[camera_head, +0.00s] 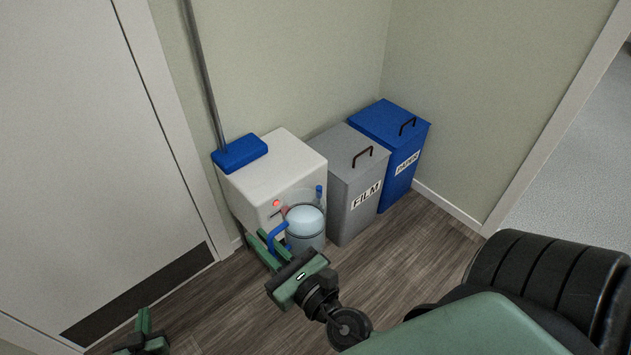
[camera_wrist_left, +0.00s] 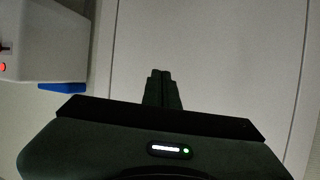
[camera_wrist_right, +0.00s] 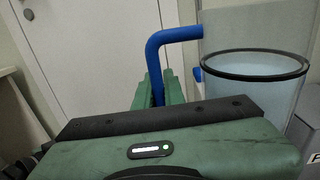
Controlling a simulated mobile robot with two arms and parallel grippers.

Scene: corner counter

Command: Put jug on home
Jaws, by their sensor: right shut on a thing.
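The jug (camera_head: 306,232) is clear with pale blue contents and a blue handle, in front of a white box-shaped unit (camera_head: 283,168) with a red light. My right gripper (camera_head: 268,243) is shut on its handle, at the jug's left. The right wrist view shows the blue handle (camera_wrist_right: 172,45) between the fingers and the jug's dark-rimmed body (camera_wrist_right: 255,88) to the right. I cannot tell whether the jug touches the floor or the unit. My left gripper (camera_head: 146,322) is low at the left, empty and shut in its wrist view (camera_wrist_left: 162,78). No place marked as home is identifiable.
A grey FILM bin (camera_head: 350,185) and a blue bin (camera_head: 392,145) stand right of the unit. A door (camera_head: 80,130) is at the left. Wood floor (camera_head: 400,255) is open in front of the bins.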

